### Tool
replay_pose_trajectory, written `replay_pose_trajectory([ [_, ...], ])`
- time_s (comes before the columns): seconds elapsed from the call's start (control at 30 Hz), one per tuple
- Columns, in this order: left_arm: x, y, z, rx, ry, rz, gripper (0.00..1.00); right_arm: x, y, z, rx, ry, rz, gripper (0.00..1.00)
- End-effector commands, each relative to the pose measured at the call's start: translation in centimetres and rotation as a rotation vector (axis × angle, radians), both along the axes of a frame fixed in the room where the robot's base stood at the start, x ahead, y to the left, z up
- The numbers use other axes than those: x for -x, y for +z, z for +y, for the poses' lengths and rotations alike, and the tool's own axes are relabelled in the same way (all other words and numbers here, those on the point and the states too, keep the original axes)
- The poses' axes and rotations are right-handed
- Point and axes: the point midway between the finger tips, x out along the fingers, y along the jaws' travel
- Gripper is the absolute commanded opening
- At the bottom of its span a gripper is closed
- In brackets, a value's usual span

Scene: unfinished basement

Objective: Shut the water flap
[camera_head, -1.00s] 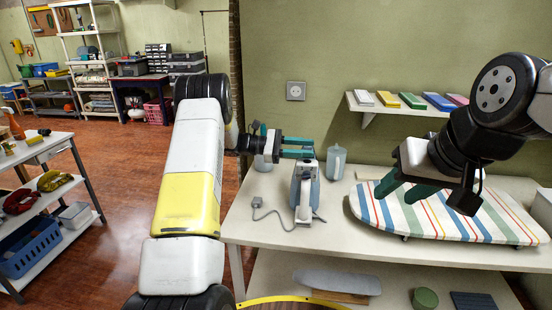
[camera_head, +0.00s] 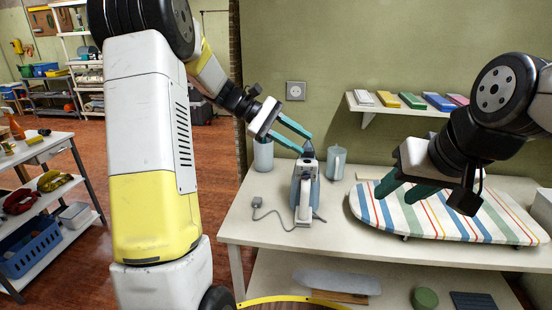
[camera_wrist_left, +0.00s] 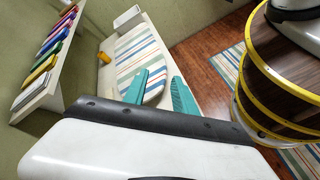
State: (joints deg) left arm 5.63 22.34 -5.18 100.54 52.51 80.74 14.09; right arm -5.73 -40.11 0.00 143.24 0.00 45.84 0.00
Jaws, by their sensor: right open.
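A white and blue-grey iron (camera_head: 305,190) stands upright on the table (camera_head: 262,238), its dark tip up. The water flap is too small to make out on it. My left gripper (camera_head: 308,142) is just above and behind the iron's tip, its teal fingers apart with nothing visible between them. The same fingers show spread in the left wrist view (camera_wrist_left: 160,92). The iron itself does not show clearly there. My right gripper (camera_head: 402,190) is open and empty above the striped ironing board.
The striped ironing board (camera_head: 450,215) lies on the table's right side. A grey-blue jug (camera_head: 336,162) and a pale container (camera_head: 263,155) stand behind the iron. A cord with a plug (camera_head: 257,202) lies left of it. A wall shelf (camera_head: 375,108) holds several coloured boxes.

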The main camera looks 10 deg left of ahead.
Motion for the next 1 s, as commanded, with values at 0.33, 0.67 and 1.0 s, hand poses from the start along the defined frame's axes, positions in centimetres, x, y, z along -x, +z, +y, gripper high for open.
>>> replay_pose_trajectory([
  [0.33,6.3,1.9,0.6,-0.213,-0.086,-0.185,0.33,0.0,0.0,0.0,0.0,0.0,0.0,0.44],
  [0.67,11.7,2.6,2.2,-0.412,-0.171,-0.38,0.33,0.0,0.0,0.0,0.0,0.0,0.0,0.44],
  [1.0,16.1,2.6,4.1,-0.593,-0.251,-0.569,0.33,0.0,0.0,0.0,0.0,0.0,0.0,0.44],
])
